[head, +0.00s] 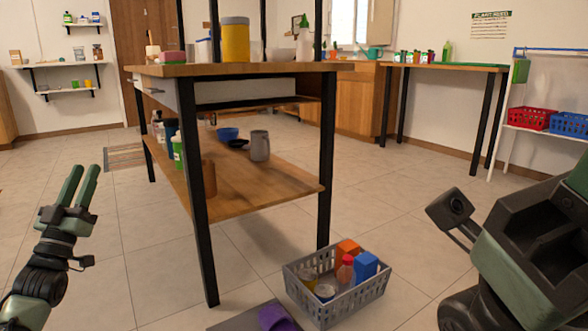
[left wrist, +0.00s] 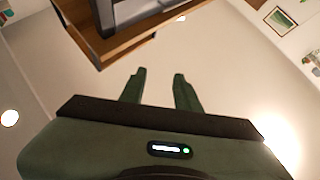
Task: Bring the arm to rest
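My left gripper (head: 86,169) is raised at the left of the head view, with its two green fingers pointing up and apart. Nothing is between them. In the left wrist view the fingers (left wrist: 160,75) also show a clear, empty gap, with pale wall or ceiling behind them. The left gripper is apart from the wooden table (head: 250,68), which stands to its right. My right arm (head: 535,245) fills the lower right of the head view. Its gripper fingers are not visible.
A grey basket (head: 338,303) with several items stands on the floor near the table's front leg. The table's lower shelf (head: 262,193) holds bottles and bowls. A purple item (head: 276,318) lies left of the basket. Tiled floor (head: 120,265) is clear between the left gripper and the table.

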